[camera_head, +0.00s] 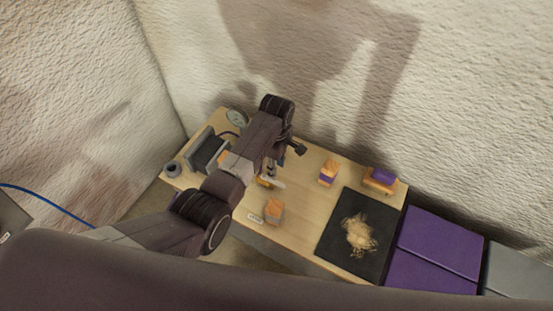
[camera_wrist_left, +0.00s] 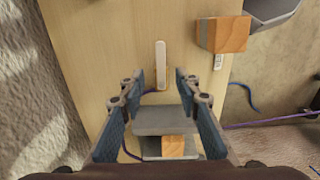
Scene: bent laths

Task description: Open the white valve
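My left gripper (camera_head: 288,152) is over the wooden table (camera_head: 308,190) in the head view. In the left wrist view its two fingers (camera_wrist_left: 160,88) are spread apart with nothing held between them. A white elongated bar (camera_wrist_left: 161,65), which looks like the white valve's handle, lies on the pale wood just beyond the fingertips, apart from them. In the head view a white and yellow piece (camera_head: 271,183) shows beside my arm, partly hidden; I cannot tell whether it is the same part. My right gripper is not in view.
A black mat (camera_head: 335,232) with a tangled tan pile (camera_head: 360,235) lies at the table's right. Orange and purple blocks (camera_head: 328,173) stand near the back edge. Purple boxes (camera_head: 437,240) stand right of the table. A grey box-like item (camera_head: 207,152) sits at the left. Walls close the back.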

